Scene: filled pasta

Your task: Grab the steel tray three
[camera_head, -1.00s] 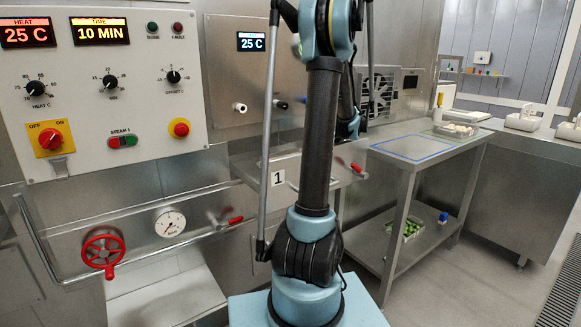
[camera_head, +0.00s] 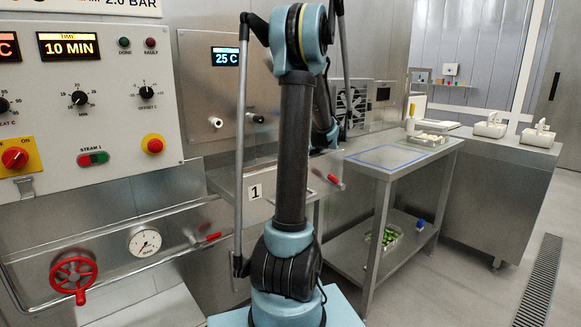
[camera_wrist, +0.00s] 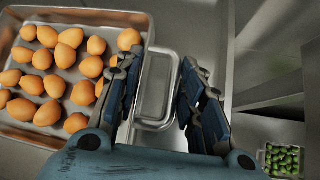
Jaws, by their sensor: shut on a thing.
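In the head view the tray and my fingers cannot be made out; my own arm stands in the middle.
A larger metal tray (camera_wrist: 147,20) of orange-brown, egg-like things sits close on the left in the wrist view. A container of green things (camera_wrist: 283,160) shows at lower right. In the head view, a steel table (camera_head: 420,152) stands right of my arm, with a control panel (camera_head: 90,120) at left.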

